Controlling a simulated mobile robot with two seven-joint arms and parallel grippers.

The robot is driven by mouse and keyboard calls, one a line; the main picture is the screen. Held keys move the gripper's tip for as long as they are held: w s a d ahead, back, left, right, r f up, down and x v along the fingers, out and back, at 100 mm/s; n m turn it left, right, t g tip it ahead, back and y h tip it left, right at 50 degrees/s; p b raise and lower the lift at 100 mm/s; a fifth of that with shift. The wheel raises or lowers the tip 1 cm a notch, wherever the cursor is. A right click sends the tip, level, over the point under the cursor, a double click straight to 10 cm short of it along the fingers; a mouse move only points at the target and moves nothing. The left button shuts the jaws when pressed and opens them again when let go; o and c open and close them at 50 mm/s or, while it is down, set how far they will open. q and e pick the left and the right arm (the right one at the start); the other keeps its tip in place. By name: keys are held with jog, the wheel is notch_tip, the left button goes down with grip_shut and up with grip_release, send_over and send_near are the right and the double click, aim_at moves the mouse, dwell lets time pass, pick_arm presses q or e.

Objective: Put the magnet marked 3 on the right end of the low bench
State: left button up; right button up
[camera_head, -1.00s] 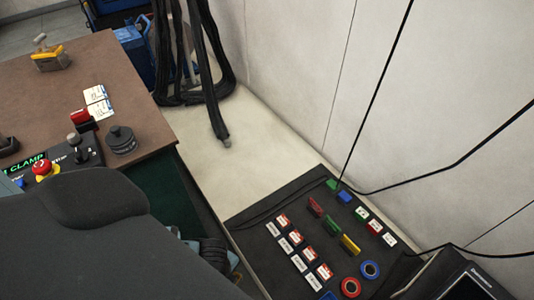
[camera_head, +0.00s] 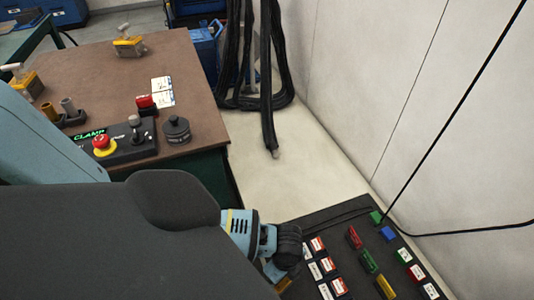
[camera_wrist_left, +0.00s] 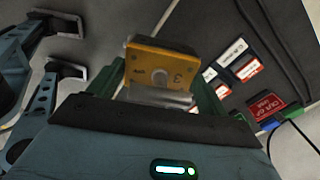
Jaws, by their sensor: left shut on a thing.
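The magnet marked 3 (camera_wrist_left: 160,70) is an orange-yellow block in the left wrist view, its number upside down and a round grey boss on its face. My left gripper (camera_wrist_left: 158,90) is shut on it, with green fingers at both sides. In the head view the left wrist (camera_head: 262,238) shows beyond my dark arm cover, beside a dark surface (camera_head: 322,222); a sliver of yellow shows below it, and the fingers are mostly hidden. I cannot tell from the frames whether this dark surface is the low bench. My right gripper is not clearly in view.
The dark surface carries white and red label cards (camera_head: 318,244) and coloured blocks (camera_head: 369,261). A brown table (camera_head: 190,60) holds a clamp panel (camera_head: 128,145), a black knob (camera_head: 176,130) and two yellow magnets, one at the back (camera_head: 128,42). Black cables (camera_head: 268,80) hang by the wall.

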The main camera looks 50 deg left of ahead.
pick_arm(q)
jog(key=w, duration=0.2)
jog(key=w+b, duration=0.1)
jog(key=w, duration=0.1)
jog(key=shift+d+f, duration=0.15)
jog(key=shift+d, duration=0.25)
jog(key=shift+w, duration=0.25)
notch_tip(320, 180, down, 3)
jog(key=shift+r+b, duration=0.2)
jog(key=shift+b, duration=0.4)
jog(key=shift+f, duration=0.4)
jog(key=shift+f, duration=0.15)
jog(key=o, duration=2)
jog(key=shift+s, duration=0.15)
jog(key=shift+o, duration=0.2)
